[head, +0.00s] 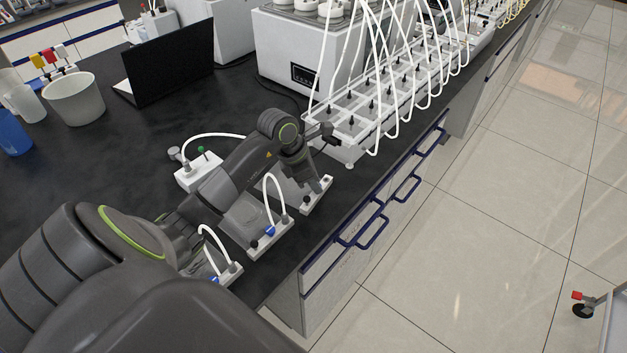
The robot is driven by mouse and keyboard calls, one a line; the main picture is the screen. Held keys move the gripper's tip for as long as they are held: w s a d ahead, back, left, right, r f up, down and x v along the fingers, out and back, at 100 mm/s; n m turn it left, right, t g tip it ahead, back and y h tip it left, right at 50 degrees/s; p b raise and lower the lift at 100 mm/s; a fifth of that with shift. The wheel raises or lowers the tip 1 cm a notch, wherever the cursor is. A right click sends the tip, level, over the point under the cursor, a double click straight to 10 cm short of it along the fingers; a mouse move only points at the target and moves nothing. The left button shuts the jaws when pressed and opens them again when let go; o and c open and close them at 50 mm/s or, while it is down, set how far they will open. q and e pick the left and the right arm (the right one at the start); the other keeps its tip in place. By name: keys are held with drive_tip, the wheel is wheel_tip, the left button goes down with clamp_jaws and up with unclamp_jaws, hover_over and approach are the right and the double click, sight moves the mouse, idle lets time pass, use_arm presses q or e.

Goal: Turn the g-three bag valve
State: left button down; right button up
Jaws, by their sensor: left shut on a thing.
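Small white valve blocks stand in a row along the bench's front edge. The nearest block (228,274) and the middle block (283,232) each carry a blue knob and a looped white tube. The farthest block (308,207) is under my left gripper (318,187). My left gripper points down and is shut on the valve of that block; its fingers hide most of the valve. No label is legible, so I cannot tell which one is g-three. My right gripper is out of view.
A white block with a green knob (201,151) lies behind my left arm. A white multi-channel unit (358,120) with many looped tubes stands just beyond the gripper. A laptop (170,65) and a white bucket (75,98) stand on the dark bench; blue drawer handles (362,226) line its front.

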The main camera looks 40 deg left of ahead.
use_arm(q)
drive_tip(key=c, duration=1.3)
unclamp_jaws()
drive_tip(key=shift+o, duration=0.2)
drive_tip(key=b+v, duration=0.2)
drive_tip(key=v, duration=1.5)
drive_tip(key=shift+r+b, duration=0.15)
drive_tip(key=shift+b, duration=0.2)
drive_tip(key=shift+s, duration=0.1)
